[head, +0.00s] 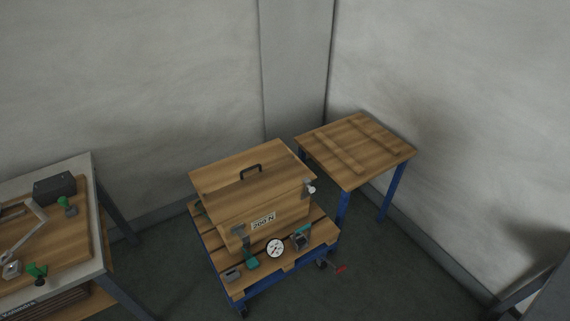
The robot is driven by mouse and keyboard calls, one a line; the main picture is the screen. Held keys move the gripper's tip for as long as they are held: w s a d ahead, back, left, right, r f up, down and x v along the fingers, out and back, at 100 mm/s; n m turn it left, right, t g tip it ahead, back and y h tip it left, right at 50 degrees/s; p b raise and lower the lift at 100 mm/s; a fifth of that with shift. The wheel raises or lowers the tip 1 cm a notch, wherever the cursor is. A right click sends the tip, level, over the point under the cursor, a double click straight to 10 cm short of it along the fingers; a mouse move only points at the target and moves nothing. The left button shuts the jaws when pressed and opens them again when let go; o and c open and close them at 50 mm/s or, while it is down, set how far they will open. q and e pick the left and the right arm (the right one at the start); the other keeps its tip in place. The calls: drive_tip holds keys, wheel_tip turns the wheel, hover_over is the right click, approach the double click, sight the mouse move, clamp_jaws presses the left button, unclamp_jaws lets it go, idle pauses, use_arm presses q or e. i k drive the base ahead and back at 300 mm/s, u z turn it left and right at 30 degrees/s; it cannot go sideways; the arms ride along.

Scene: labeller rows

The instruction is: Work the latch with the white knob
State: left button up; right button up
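A wooden box (230,215) with a dark handle (251,172) on its lid sits on a low wheeled cart (231,287). A small metal latch with a pale, whitish knob (311,189) is on the box's right side, near the upper front corner. The latch is small in this view, and I cannot tell whether it is fastened. The lid looks closed. A label reading "200 N" (263,221) is on the front face. Neither of my grippers is in view, and nothing is seen touching the latch.
A round white dial (275,248) and teal-handled clamps (252,263) stand before the box. A wooden-topped table (372,147) with blue legs is close behind right. A workbench (97,215) with green-knobbed devices is left. Walls close the back; floor at right is mostly open.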

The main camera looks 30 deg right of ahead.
sight(308, 189)
drive_tip(key=u, duration=0.1)
drive_tip(key=k, duration=0.35)
drive_tip(key=z, duration=1.4)
drive_tip(key=i, duration=0.75)
drive_tip(key=u, duration=0.55)
